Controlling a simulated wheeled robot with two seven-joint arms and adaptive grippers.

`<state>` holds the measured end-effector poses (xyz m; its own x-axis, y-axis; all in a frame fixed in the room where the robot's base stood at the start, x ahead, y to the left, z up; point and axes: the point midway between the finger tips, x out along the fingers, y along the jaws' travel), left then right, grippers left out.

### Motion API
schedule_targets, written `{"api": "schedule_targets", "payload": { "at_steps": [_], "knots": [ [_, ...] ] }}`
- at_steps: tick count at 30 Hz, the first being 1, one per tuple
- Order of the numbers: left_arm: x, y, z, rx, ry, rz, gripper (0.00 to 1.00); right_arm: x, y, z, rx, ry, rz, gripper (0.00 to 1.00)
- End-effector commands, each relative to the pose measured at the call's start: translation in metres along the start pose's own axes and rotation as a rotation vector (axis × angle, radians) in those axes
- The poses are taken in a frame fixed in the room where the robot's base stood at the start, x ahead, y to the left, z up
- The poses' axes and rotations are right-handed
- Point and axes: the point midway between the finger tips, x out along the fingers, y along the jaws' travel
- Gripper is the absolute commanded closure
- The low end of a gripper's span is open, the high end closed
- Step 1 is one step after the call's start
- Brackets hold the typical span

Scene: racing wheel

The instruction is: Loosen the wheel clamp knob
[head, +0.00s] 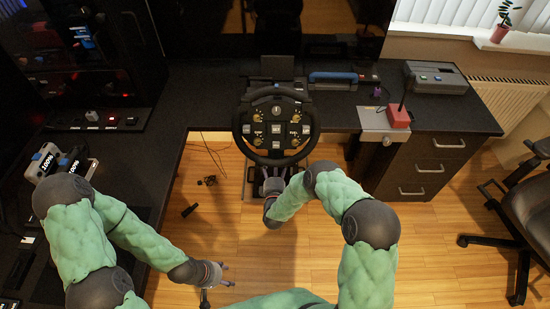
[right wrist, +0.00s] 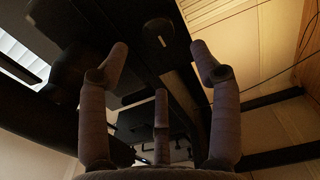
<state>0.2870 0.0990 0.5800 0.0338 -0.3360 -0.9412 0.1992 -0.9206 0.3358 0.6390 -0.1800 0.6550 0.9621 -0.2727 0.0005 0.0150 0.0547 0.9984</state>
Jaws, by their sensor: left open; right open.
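The black racing wheel (head: 277,122) with a button-covered centre stands at the desk's front edge in the head view. I cannot make out its clamp knob for sure there. My right gripper (head: 274,176) is open just below the wheel's lower rim. In the right wrist view the gripper (right wrist: 160,62) has its three fingers spread, with nothing between them. Past the fingertips is a dark rounded part (right wrist: 158,28) with a small pale mark; I cannot tell whether it is the knob. My left gripper (head: 222,275) is open and empty, low over the wooden floor.
A grey bracket (head: 372,119) with a red box (head: 398,116) sits at the desk's right edge. A drawer unit (head: 425,165) stands below it. An office chair (head: 525,215) is at far right. Cables (head: 208,152) lie on the floor left of the wheel. Floor between desk sides is mostly clear.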

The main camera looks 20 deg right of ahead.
Motion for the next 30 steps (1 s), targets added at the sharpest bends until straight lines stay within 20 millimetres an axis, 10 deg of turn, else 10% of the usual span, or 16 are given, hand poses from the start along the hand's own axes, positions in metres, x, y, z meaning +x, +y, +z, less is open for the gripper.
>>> {"api": "schedule_targets", "payload": {
  "at_steps": [11, 30],
  "knots": [
    [0.000, 0.000, 0.000, 0.000, 0.000, 0.000, 0.45, -0.053, 0.001, -0.001, 0.000, 0.002, 0.001, 0.36],
    [0.000, 0.000, 0.000, 0.000, 0.000, 0.000, 0.45, -0.057, 0.001, -0.001, 0.002, 0.002, 0.001, 0.36]
  ]
}}
